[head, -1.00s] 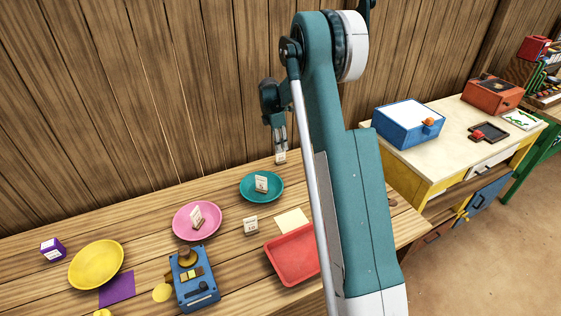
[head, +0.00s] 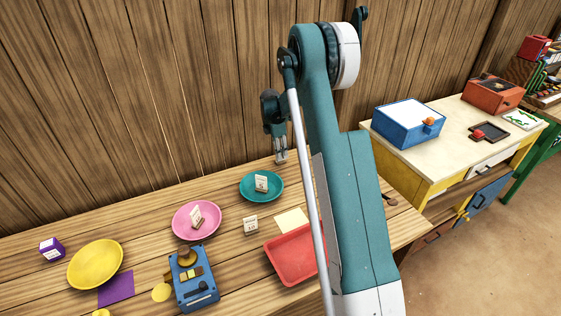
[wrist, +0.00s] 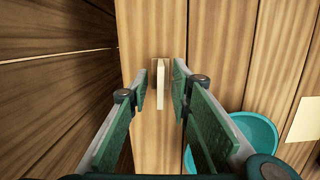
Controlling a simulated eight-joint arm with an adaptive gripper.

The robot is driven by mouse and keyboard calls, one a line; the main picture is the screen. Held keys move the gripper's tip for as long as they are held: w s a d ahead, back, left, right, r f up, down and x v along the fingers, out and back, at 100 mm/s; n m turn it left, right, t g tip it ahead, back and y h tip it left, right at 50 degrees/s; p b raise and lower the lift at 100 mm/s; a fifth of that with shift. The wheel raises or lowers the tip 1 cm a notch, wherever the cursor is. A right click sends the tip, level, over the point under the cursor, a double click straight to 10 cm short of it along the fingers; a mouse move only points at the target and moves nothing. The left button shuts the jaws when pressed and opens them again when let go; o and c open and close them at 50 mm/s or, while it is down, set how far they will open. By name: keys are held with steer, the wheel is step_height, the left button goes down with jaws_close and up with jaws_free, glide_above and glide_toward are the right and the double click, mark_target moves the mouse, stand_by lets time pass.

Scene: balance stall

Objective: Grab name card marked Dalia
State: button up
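A small pale name card (wrist: 160,84) stands upright on the wooden table near the back wall, seen edge-on in the wrist view. My gripper (wrist: 160,77) is open, with one finger on each side of the card and a gap on both sides. In the head view my gripper (head: 280,155) points down at the table's back edge and mostly hides this card. Other name cards stand on the teal plate (head: 262,183), on the pink plate (head: 197,217) and on the bare table (head: 250,224). I cannot read the name on any card.
The teal plate (head: 246,193) lies close to my gripper. The pink plate (head: 181,228), red tray (head: 290,271), yellow plate (head: 95,264), blue device (head: 190,293) and purple box (head: 52,249) stand nearer the front. The plank wall (head: 150,100) rises close behind.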

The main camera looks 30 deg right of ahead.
steer(key=shift+d+f, duration=0.1)
steer(key=shift+f, duration=0.65)
jaws_close()
